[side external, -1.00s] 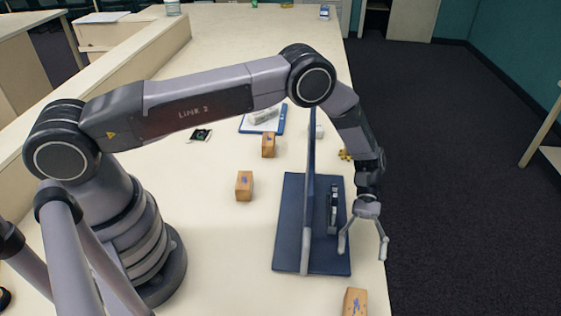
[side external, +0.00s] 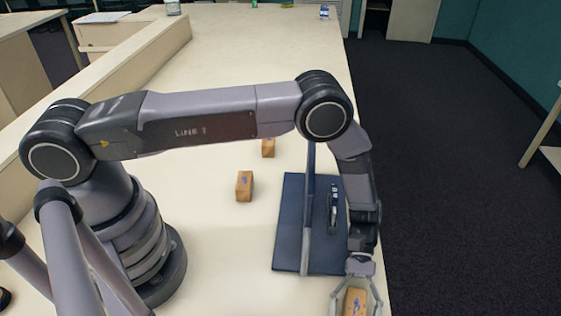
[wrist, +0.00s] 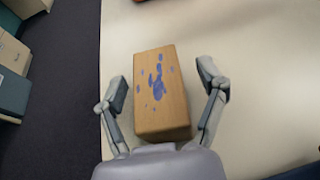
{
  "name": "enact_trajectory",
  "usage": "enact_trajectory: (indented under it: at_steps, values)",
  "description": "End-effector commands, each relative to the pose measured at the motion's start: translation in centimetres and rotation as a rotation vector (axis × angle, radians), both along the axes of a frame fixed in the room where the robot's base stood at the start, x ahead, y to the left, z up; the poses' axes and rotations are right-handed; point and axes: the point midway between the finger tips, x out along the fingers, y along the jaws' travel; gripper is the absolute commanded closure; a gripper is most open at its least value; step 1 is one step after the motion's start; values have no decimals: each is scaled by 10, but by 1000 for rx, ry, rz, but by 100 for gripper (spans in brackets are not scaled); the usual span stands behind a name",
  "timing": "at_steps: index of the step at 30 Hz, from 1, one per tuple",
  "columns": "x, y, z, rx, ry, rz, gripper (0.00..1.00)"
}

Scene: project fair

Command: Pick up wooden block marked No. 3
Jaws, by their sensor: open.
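A wooden block (side external: 355,303) with blue marks on its top lies near the table's right edge, at the bottom of the side view. In the wrist view the same block (wrist: 160,95) fills the middle; its blue marks are blurred and I cannot read a number. My gripper (side external: 356,300) is open, with one finger on each side of this block. In the wrist view the gripper (wrist: 163,88) shows gaps between both fingers and the block. Two more wooden blocks stand further back, one in mid-table (side external: 244,186) and one behind it (side external: 268,148); their marks are too small to read.
A dark blue stand with a flat base (side external: 290,225) and upright panel (side external: 309,225) is just behind my gripper. The table's edge drops to dark carpet (side external: 450,180) on the right.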

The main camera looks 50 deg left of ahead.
Motion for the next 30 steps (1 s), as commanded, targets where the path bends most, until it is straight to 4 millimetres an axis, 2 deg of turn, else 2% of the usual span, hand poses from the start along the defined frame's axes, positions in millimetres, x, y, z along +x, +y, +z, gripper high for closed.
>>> enact_trajectory:
  at_steps: [3,18,26,30]
  values:
    - [0,0,0,0,0,0,31]
    - [1,0,0,-1,1,0,94]
    - [1,0,2,-1,1,0,95]
    - [1,0,12,-1,0,0,95]
